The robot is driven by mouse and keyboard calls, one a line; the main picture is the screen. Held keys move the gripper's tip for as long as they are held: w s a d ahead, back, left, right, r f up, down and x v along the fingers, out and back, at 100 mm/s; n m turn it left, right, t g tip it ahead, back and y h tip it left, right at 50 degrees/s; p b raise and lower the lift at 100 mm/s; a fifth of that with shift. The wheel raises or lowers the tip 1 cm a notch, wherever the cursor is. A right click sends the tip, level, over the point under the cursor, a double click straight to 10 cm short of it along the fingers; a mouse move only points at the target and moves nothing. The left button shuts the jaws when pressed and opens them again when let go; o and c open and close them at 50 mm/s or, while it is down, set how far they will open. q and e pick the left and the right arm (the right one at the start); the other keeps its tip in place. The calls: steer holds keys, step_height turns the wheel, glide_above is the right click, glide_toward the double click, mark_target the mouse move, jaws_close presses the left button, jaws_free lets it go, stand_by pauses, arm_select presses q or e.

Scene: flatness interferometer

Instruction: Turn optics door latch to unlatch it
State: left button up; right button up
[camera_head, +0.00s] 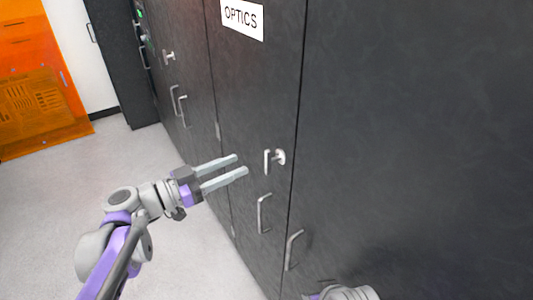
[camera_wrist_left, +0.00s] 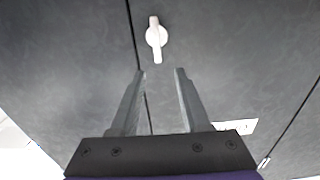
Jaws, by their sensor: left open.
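The optics door (camera_head: 255,100) is a dark grey cabinet door with a white OPTICS label (camera_head: 242,18) near its top. Its latch (camera_head: 274,160) is a light metal lever on a round base, standing about upright near the door's right edge. My left gripper (camera_head: 242,164) is open and empty, a short way left of the latch and apart from it. In the left wrist view the latch (camera_wrist_left: 156,38) shows beyond the open fingertips (camera_wrist_left: 161,72), with its lever roughly vertical. Part of my right arm shows at the bottom edge of the head view; its gripper is not visible.
Below the latch is a bar handle (camera_head: 264,213) on the optics door, and another handle (camera_head: 292,250) is on the door to its right. Another latch (camera_head: 168,56) and handles are on the cabinet further left. An orange panel (camera_head: 40,80) stands at the far left. The floor (camera_head: 60,190) left of the cabinet is clear.

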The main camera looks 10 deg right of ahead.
mark_target(265, 154)
arm_select(q)
steer(key=x, duration=0.9)
steer(key=shift+s+d+p, duration=0.1)
steer(key=shift+d+p, duration=0.2)
steer(key=shift+d, duration=0.05)
jaws_close()
